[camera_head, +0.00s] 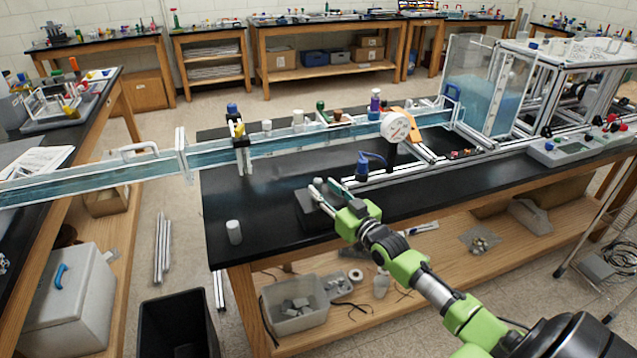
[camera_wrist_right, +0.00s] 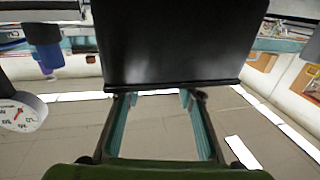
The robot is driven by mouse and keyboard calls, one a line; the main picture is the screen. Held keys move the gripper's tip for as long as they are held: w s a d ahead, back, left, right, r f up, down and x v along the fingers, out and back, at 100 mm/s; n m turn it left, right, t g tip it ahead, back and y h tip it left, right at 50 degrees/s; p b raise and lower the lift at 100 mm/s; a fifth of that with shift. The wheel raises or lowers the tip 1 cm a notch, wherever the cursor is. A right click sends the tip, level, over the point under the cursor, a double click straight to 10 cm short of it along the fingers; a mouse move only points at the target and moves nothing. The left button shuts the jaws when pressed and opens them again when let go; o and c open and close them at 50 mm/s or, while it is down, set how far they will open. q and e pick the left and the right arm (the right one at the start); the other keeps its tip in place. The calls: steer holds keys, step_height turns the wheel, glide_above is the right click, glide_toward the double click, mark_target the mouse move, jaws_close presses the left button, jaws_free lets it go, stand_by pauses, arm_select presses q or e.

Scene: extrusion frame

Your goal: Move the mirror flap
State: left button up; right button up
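My right gripper (camera_head: 326,187) is over the near edge of the black bench, beside a dark flat piece (camera_head: 312,212). In the right wrist view its two fingers (camera_wrist_right: 160,95) are apart with nothing visible between them. A black panel (camera_wrist_right: 180,40) fills the upper middle of that view, its straight lower edge near the fingertips; I cannot tell whether they touch. This panel may be the mirror flap, but no reflection shows on it, and I cannot say for sure. My left gripper is not in view.
A long clear water channel (camera_head: 300,141) runs across the bench (camera_head: 262,222) to a tank (camera_head: 482,95). A round dial gauge (camera_head: 396,126) and a blue item (camera_head: 368,164) stand behind my gripper. A white cylinder (camera_head: 234,232) stands at the near left corner.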

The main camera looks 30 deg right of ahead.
mark_target(321, 186)
steer(key=shift+w, duration=1.8)
jaws_close()
